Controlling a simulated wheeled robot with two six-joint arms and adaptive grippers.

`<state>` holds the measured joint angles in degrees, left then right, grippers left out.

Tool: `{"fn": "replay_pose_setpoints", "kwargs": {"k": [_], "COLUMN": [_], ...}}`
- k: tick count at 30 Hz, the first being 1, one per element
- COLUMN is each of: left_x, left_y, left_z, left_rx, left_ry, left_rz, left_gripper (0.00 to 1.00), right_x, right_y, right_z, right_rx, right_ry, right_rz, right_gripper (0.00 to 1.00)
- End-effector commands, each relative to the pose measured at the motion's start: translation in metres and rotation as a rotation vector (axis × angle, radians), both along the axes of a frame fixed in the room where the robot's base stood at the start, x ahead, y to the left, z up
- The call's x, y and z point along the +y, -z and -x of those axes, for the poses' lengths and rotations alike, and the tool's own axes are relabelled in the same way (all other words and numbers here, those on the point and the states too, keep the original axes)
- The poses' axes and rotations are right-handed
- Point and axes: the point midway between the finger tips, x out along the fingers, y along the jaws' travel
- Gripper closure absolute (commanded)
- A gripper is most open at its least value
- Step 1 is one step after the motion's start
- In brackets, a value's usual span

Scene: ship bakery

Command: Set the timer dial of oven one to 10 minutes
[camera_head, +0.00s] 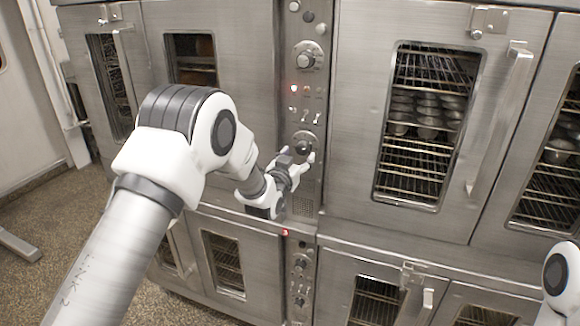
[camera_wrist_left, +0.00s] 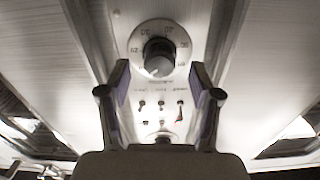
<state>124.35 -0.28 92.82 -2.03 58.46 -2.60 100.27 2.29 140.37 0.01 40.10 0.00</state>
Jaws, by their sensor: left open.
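The lower round timer dial (camera_head: 304,144) of the upper oven has a dark knob and sits on the narrow control panel between the doors. My left gripper (camera_head: 299,160) is open just in front of it, partly covering its lower edge. The exact setting is too blurred to read. My right gripper is out of view.
Another dial (camera_head: 308,57) sits higher on the panel, with toggle switches (camera_head: 305,115) and a lit red lamp (camera_head: 294,88) between. Oven doors with protruding handles (camera_head: 500,118) flank the panel. A lower oven's panel (camera_head: 300,268) is below. Open floor (camera_head: 50,210) lies left.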

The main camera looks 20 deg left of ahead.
Motion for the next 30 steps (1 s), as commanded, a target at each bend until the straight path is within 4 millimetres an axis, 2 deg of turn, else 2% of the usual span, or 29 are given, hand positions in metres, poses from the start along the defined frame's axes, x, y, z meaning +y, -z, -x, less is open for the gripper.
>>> {"fn": "replay_pose_setpoints", "kwargs": {"k": [1,6,10,14,26,28,29,30], "left_x": [0.001,0.002,0.003,0.003,0.003,0.003,0.003,0.004], "left_y": [0.000,0.000,0.000,0.000,0.003,0.018,0.031,0.052], "left_z": [0.014,0.058,0.078,0.086,0.086,0.087,0.088,0.091], "left_rx": [0.003,0.003,0.001,0.000,0.003,0.023,0.040,0.068], "left_ry": [0.000,0.000,0.000,0.000,0.000,-0.001,-0.001,-0.002], "left_rz": [0.000,0.001,0.000,0.000,0.000,0.000,0.001,0.001], "left_gripper": [0.36,0.36,0.36,0.36,0.36,0.36,0.36,0.36], "right_x": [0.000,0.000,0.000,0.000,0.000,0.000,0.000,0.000], "right_y": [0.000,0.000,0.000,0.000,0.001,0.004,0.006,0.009], "right_z": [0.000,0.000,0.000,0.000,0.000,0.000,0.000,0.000], "right_rx": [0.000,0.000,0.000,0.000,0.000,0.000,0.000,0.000], "right_ry": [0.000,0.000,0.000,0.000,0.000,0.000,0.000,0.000], "right_rz": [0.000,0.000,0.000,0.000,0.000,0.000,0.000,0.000], "right_gripper": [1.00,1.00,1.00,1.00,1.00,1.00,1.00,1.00]}}
